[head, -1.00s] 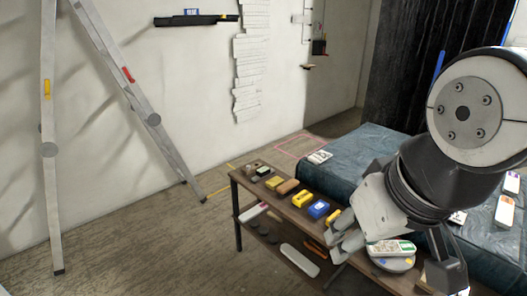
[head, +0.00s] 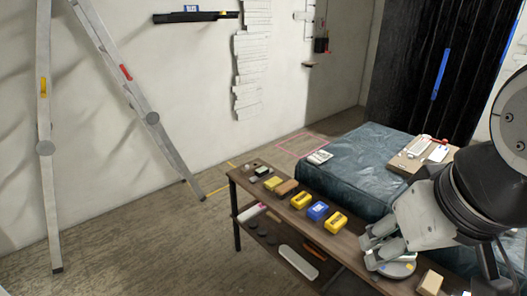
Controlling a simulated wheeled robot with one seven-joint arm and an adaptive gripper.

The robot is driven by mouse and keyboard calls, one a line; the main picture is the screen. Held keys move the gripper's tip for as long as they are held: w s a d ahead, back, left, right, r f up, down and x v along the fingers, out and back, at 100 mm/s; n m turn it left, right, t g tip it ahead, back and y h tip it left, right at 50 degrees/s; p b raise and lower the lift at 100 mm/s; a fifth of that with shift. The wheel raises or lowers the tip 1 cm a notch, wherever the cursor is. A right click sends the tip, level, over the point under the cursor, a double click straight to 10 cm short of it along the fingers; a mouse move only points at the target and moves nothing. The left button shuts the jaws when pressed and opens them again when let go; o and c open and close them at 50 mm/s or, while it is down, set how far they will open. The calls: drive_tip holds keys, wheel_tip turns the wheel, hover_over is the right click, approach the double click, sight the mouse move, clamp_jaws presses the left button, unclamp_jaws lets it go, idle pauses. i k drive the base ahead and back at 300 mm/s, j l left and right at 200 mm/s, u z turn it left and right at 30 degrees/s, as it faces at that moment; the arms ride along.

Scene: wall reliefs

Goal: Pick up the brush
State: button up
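I cannot tell for sure which item is the brush. A small brown, rounded item (head: 287,187) lies among the things on the narrow wooden table (head: 238,178) and may be it. My gripper (head: 437,275) is over the near right end of the table, to the right of the brown item and apart from it. Its fingers look spread and nothing shows held. A round grey-white disc (head: 400,270) lies partly hidden below its left finger.
Yellow items (head: 300,200) and a blue item (head: 318,211) stand along the table. A lower shelf holds a long white item (head: 299,262). A blue-covered bed (head: 365,160) with a loaded board (head: 408,162) is behind. A ladder (head: 118,85) stands left; floor there is clear.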

sight(287, 189)
drive_tip(key=i+j, duration=1.15)
drive_tip(key=i, duration=0.3)
